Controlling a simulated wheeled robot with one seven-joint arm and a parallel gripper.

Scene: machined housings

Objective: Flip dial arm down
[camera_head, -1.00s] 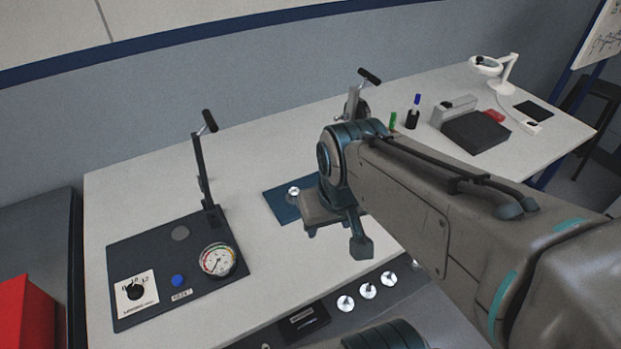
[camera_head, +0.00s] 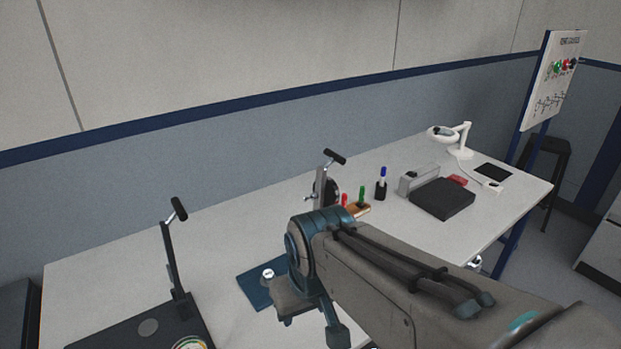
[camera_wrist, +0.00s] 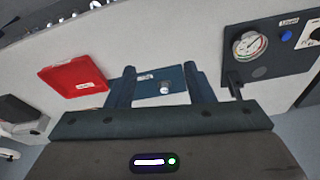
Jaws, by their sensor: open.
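A dark upright lever arm with a black handle (camera_head: 172,255) rises from a black panel (camera_head: 130,333) at the lower left of the head view. The panel's round gauge is cut off there. In the wrist view the gauge (camera_wrist: 249,45) and panel (camera_wrist: 275,71) show at the upper right. A second upright lever with a black handle (camera_head: 332,157) stands behind my arm, beside a dark round part. I cannot tell which lever is the dial arm. My gripper (camera_head: 310,321) is open and empty, above the blue plate (camera_head: 251,289). Its fingers (camera_wrist: 160,84) are apart in the wrist view.
A small silver knob (camera_head: 268,274) sits on the blue plate. Markers (camera_head: 381,184), a dark box (camera_head: 443,200) and a white magnifier lamp (camera_head: 461,140) stand at the back right. A red tray (camera_wrist: 72,80) shows in the wrist view. The table between panel and plate is clear.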

